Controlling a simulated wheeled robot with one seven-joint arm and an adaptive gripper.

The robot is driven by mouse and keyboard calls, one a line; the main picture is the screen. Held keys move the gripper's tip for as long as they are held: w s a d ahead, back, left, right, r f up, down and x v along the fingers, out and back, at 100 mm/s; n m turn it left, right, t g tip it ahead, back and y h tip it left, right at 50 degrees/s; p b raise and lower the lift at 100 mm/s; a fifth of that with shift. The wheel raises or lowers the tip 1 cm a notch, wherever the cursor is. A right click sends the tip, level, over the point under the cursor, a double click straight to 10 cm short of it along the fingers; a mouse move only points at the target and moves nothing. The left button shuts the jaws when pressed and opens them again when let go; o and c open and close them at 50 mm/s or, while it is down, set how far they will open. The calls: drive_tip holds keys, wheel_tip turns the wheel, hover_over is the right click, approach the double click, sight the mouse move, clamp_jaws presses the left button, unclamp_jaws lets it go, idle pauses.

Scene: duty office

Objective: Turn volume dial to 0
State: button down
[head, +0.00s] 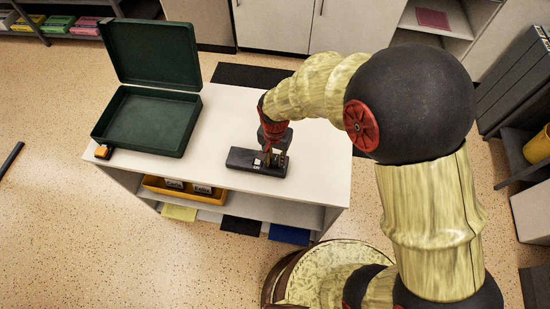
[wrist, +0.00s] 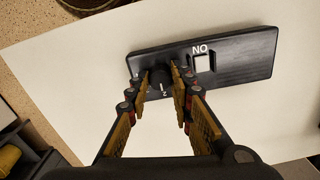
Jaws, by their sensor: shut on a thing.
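A flat black control panel (head: 240,160) lies on the white table top, under my gripper (head: 272,152). In the wrist view the panel (wrist: 235,60) carries a round black volume dial (wrist: 159,78) with a white mark and a "2" near its lower edge. A white square switch (wrist: 202,63) sits beside the dial, with lettering by it that reads "NO" in this view. My gripper (wrist: 161,88) has its two fingers shut on the dial, one on each side. The fingers hide part of the dial and its scale, so its full setting cannot be read.
An open dark green case (head: 145,122) stands on the left of the white table (head: 318,150). A small orange and black object (head: 103,152) sits at the table's left front corner. A yellow tray (head: 153,186) is on the shelf below. The table right of the panel is clear.

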drive_tip(key=shift+n, duration=0.3)
drive_tip(key=n+p, duration=0.3)
drive_tip(key=shift+r+n, duration=0.15)
drive_tip(key=shift+n, duration=0.15)
drive_tip(key=n+p, duration=0.2)
drive_tip(key=n, duration=0.3)
drive_tip(key=shift+p, duration=0.35)
drive_tip(key=n+p, duration=0.2)
drive_tip(key=n, duration=0.3)
drive_tip(key=shift+n, duration=0.4)
drive_tip(key=n+p, duration=0.1)
drive_tip(key=n, duration=0.3)
drive_tip(key=shift+n, duration=0.4)
drive_tip(key=c, duration=1.8)
unclamp_jaws()
